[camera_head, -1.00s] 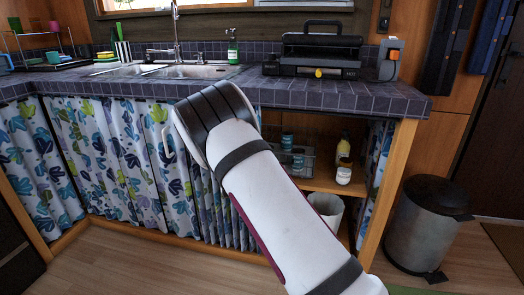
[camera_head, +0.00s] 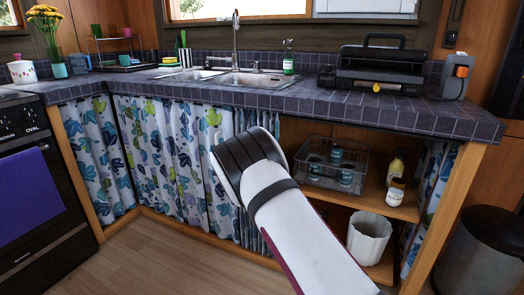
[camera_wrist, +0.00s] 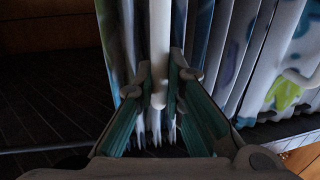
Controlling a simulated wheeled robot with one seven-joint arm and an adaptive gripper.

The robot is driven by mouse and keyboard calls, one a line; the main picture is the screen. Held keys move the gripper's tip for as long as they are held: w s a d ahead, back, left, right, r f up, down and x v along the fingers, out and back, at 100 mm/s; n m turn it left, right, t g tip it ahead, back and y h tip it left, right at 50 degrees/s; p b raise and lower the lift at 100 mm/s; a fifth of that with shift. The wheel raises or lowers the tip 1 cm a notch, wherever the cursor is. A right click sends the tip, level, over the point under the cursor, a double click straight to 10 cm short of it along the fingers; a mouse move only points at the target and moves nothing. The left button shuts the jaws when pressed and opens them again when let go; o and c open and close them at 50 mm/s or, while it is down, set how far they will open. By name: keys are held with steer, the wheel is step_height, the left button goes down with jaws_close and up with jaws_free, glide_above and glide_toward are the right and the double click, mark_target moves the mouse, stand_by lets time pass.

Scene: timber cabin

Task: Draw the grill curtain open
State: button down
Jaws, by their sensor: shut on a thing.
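The grill curtain (camera_head: 252,228), white with a blue and green leaf print, hangs in tight folds under the counter, bunched left of the open shelf bay below the black grill (camera_head: 380,68). My arm's wrist hides part of it and my fingers in the head view. In the wrist view my gripper (camera_wrist: 161,92) is shut on a pale upright pull bar (camera_wrist: 159,45) in front of the curtain folds (camera_wrist: 205,50). Another pale handle (camera_wrist: 298,77) shows on the cloth at right.
The open bay holds a wire basket (camera_head: 318,178) with teal cups, a yellow bottle (camera_head: 396,168), a white jar (camera_head: 394,196) and a white bin (camera_head: 368,237). More curtain (camera_head: 165,150) hangs to the left under the sink. A steel trash can (camera_head: 478,255) stands at right.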

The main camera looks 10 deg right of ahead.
steer(key=shift+w+a+r, duration=0.1)
steer(key=shift+a+r, duration=0.1)
steer(key=c, duration=1.7)
jaws_free()
steer(key=shift+f, duration=0.15)
steer(key=shift+o, duration=0.2)
steer(key=v, duration=1.2)
steer(key=shift+w, duration=0.1)
